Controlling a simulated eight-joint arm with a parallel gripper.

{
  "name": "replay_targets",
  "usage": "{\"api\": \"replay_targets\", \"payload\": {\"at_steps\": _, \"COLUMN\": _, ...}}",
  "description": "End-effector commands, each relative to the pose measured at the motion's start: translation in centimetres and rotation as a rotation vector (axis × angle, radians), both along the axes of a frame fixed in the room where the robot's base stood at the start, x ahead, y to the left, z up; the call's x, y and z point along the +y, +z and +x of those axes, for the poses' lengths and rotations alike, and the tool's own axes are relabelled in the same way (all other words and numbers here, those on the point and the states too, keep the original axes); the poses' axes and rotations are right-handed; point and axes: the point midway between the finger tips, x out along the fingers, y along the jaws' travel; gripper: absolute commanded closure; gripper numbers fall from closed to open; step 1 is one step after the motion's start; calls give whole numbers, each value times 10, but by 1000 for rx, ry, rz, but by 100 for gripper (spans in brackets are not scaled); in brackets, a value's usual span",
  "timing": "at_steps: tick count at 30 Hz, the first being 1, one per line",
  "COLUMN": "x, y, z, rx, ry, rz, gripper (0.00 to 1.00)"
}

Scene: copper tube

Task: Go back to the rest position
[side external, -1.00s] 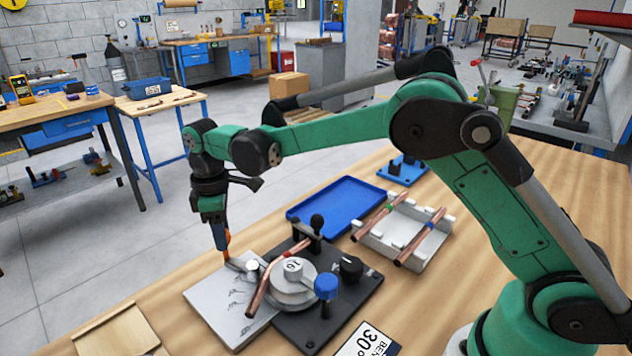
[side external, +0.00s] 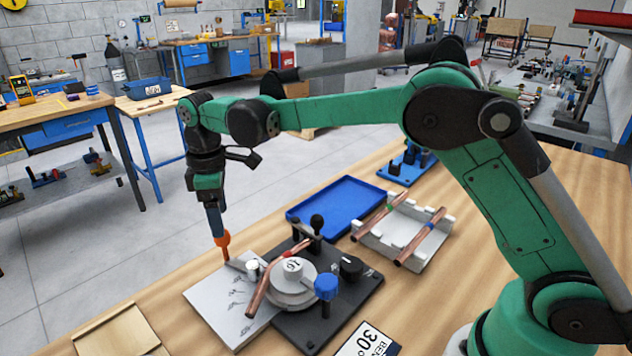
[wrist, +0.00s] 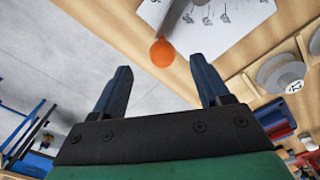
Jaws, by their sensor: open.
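My gripper (side external: 216,228) is open and points down by the far left corner of the bender. Its two dark fingers (wrist: 162,66) are spread with nothing between them in the wrist view. The orange grip (side external: 222,244) of the bender's lever is just below the fingertips in the side view. It also shows as an orange disc (wrist: 162,53) past the fingertips in the wrist view. A copper tube (side external: 259,293) with a red band lies in the bender against the round grey die (side external: 291,283), and looks bent.
Two copper tubes with green and blue bands rest on a white rack (side external: 385,247). An empty blue tray (side external: 335,207) lies behind the bender. A wooden tray (side external: 117,332) and a card (side external: 366,340) lie at the front.

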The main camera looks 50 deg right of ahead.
Motion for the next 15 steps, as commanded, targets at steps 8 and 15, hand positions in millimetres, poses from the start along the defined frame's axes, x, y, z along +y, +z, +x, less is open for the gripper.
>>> {"api": "replay_targets", "payload": {"at_steps": 8, "x": 0, "y": 20, "z": 0, "rx": -1, "ry": -1, "rz": -1, "gripper": 31}}
{"api": "replay_targets", "payload": {"at_steps": 15, "x": -1, "y": 20, "z": 0, "rx": -1, "ry": -2, "rz": 0, "gripper": 31}}
